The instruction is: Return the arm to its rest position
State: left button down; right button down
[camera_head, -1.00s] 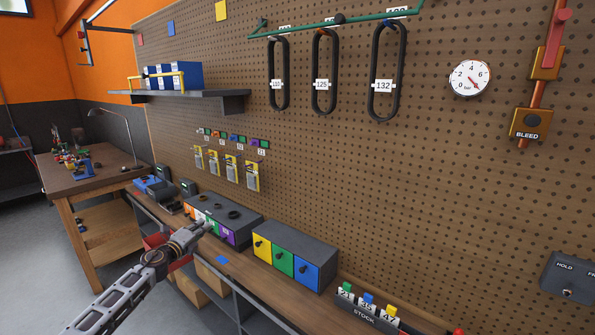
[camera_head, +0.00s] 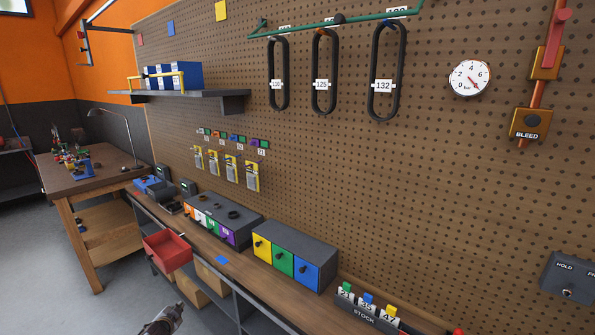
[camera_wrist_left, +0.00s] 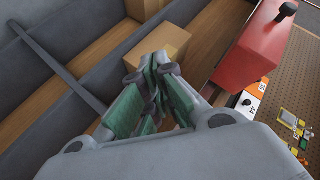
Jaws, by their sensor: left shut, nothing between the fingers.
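My left gripper (camera_wrist_left: 152,85) is shut and empty in the left wrist view, its green-padded fingers together. In the head view only the end of my left arm (camera_head: 164,320) shows at the bottom edge; the rest is out of frame. It is in front of and below the bench, apart from the open red drawer (camera_head: 167,252). The drawer also shows in the left wrist view (camera_wrist_left: 256,50), to the right of the gripper. My right gripper is not in view.
A grey unit with coloured fronts (camera_head: 222,220) and a box with yellow, green and blue drawers (camera_head: 295,258) stand on the bench. Wooden blocks (camera_head: 212,283) lie below it. Open floor (camera_head: 110,310) is at the lower left.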

pick_arm(q)
jog(key=s+d+f+n+g+h, duration=0.1)
jog(key=s+d+f+n+g, duration=0.3)
jog(key=s+f, duration=1.05)
jog(key=s+d+f+g, duration=0.2)
jog(key=s+d+f, duration=0.4)
jog(key=s+f, duration=0.9)
jog(key=s+d+f+g, duration=0.1)
jog(key=s+d+f, duration=0.2)
jog(key=s, duration=0.9)
jog(key=s+d+f+g+h, duration=0.1)
jog(key=s+d+f+g, duration=0.1)
jog(key=s, duration=1.1)
jog(key=s+d+f+n+g, duration=0.1)
jog(key=s+d+f, duration=0.3)
jog(key=s, duration=0.8)
jog(key=shift+s+d+g, duration=0.2)
jog(key=shift+d+g, duration=0.2)
jog(key=shift+d, duration=0.55)
